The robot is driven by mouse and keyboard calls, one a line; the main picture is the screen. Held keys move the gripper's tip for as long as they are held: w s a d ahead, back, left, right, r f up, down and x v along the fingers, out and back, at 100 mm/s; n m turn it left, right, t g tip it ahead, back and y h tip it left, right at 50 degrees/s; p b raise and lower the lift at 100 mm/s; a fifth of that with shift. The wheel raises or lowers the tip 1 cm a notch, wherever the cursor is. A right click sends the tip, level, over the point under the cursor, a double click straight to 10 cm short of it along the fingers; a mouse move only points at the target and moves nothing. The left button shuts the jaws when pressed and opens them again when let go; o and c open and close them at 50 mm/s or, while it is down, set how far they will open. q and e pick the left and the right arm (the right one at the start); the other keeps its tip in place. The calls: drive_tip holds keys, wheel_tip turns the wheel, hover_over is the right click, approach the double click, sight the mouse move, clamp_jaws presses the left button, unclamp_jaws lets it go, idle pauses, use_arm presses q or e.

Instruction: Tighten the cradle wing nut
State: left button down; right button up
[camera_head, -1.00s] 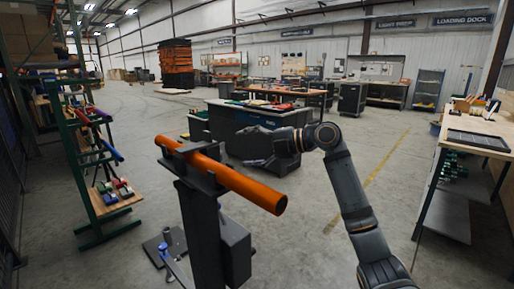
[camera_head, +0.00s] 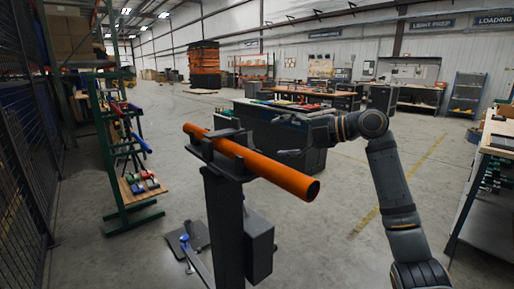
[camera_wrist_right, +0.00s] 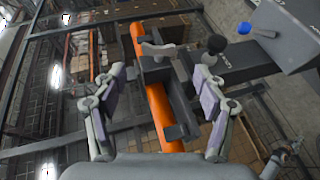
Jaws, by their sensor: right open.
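An orange pipe (camera_head: 265,170) lies tilted across a dark cradle (camera_head: 222,160) on top of a dark post. The pipe also shows in the right wrist view (camera_wrist_right: 158,105), running through the cradle (camera_wrist_right: 180,85). A small grey-beige winged piece (camera_wrist_right: 158,49), which looks like the wing nut, sits on the cradle there. My right gripper (camera_head: 281,138) is open and empty, beyond the pipe and right of the cradle in the head view. In the right wrist view its fingers (camera_wrist_right: 159,72) stand apart either side of the pipe and cradle in the picture. My left gripper does not show.
A dark box (camera_head: 259,245) is fixed to the post's side. A green rack (camera_head: 112,150) stands at the left. A dark workbench (camera_head: 262,125) is behind the gripper, and another bench (camera_head: 500,140) is at the right edge. Open concrete floor lies between.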

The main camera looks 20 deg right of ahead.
sight(253, 140)
drive_tip(key=p+x, duration=0.1)
drive_tip(key=x, duration=0.7)
drive_tip(key=shift+w+a+r, duration=0.1)
drive_tip(key=shift+w+a, duration=0.15)
drive_tip(key=shift+a, duration=0.1)
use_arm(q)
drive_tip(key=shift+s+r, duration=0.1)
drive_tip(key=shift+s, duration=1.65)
use_arm(e)
drive_tip(key=shift+w+a+f, duration=0.25)
drive_tip(key=shift+w+a, duration=0.2)
